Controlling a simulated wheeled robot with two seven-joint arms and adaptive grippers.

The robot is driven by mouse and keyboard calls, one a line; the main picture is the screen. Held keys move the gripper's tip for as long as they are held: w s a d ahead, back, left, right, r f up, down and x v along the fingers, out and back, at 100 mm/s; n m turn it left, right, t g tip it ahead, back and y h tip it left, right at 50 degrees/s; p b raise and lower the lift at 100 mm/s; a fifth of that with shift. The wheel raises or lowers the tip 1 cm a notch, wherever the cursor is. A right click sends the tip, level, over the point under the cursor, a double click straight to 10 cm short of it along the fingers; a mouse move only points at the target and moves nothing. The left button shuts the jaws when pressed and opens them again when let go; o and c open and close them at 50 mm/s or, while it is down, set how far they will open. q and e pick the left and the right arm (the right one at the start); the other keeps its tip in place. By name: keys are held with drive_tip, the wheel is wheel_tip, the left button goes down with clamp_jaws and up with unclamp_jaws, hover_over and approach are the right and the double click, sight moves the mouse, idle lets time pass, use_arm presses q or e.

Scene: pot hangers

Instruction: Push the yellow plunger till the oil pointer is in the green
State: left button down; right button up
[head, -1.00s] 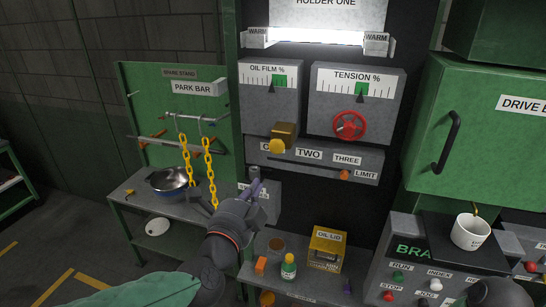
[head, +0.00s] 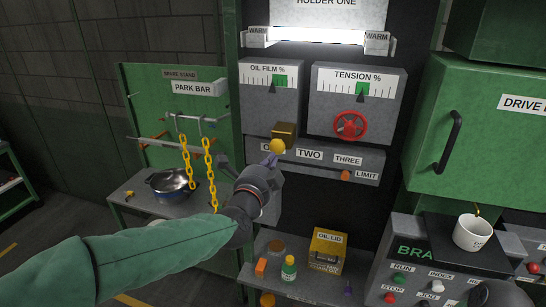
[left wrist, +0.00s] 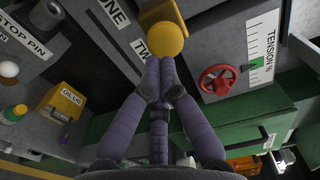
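The yellow plunger (head: 277,146) is a round knob in front of a brass block (head: 284,130), below the oil film gauge (head: 269,92). The gauge's dark pointer (head: 272,88) stands at the left edge of the green band (head: 280,81). My left gripper (head: 271,160) is just below and left of the plunger. In the left wrist view its purple fingers (left wrist: 158,72) are together, with the tips at the yellow knob (left wrist: 163,38); I cannot tell whether they touch it. A dark part at the bottom right seems to be my right arm; its fingers do not show.
The red handwheel (head: 351,125) under the tension gauge is right of the plunger. Yellow chains (head: 209,165) hang from the park bar at left. The lower shelf holds a green bottle (head: 289,268) and an oil lid box (head: 327,250).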

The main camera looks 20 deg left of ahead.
sight(277, 147)
use_arm(q)
drive_tip(key=shift+w, duration=1.25)
